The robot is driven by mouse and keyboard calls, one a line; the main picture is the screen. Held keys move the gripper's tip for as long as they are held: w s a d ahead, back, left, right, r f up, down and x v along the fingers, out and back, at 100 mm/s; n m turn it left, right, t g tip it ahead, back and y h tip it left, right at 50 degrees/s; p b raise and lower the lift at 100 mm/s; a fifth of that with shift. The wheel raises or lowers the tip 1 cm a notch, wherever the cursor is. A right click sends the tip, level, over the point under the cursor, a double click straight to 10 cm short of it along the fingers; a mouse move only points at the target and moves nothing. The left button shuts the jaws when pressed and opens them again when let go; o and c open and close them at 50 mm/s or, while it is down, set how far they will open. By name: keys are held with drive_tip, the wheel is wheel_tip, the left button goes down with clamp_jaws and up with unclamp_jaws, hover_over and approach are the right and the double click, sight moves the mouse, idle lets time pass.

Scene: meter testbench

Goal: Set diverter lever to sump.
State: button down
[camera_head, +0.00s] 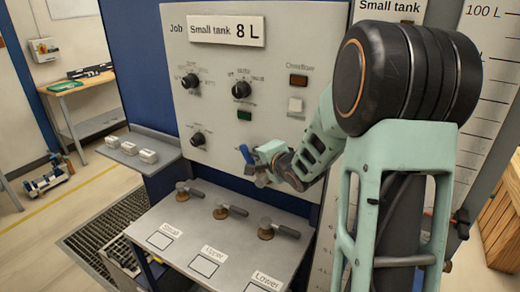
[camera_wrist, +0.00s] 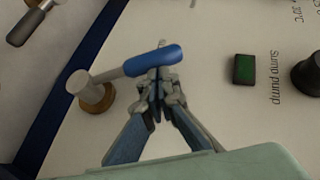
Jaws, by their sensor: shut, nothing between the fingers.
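The diverter lever (camera_wrist: 153,60) has a blue grip and a grey arm on a round brass-coloured pivot (camera_wrist: 95,97). In the wrist view it points right and slightly up from the pivot. In the head view its blue grip (camera_head: 245,153) shows low on the panel, just left of my gripper (camera_head: 262,158). In the wrist view my gripper (camera_wrist: 160,80) is shut, with its fingertips at the underside of the blue grip near its middle. The grip is not between the fingers. I cannot tell whether they touch it. No sump marking for the lever is legible.
The pale panel (camera_head: 215,75) carries knobs and buttons; a green button (camera_wrist: 243,69) sits by "Sump pump" lettering. Below, a grey shelf (camera_head: 225,255) holds three dark-handled valves, including the middle one (camera_head: 222,211). A side ledge (camera_head: 155,140) stands left. My arm hides the panel's right part.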

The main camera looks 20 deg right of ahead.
drive_tip(key=shift+w+a, duration=0.15)
drive_tip(key=shift+a, duration=0.05)
idle(0.6)
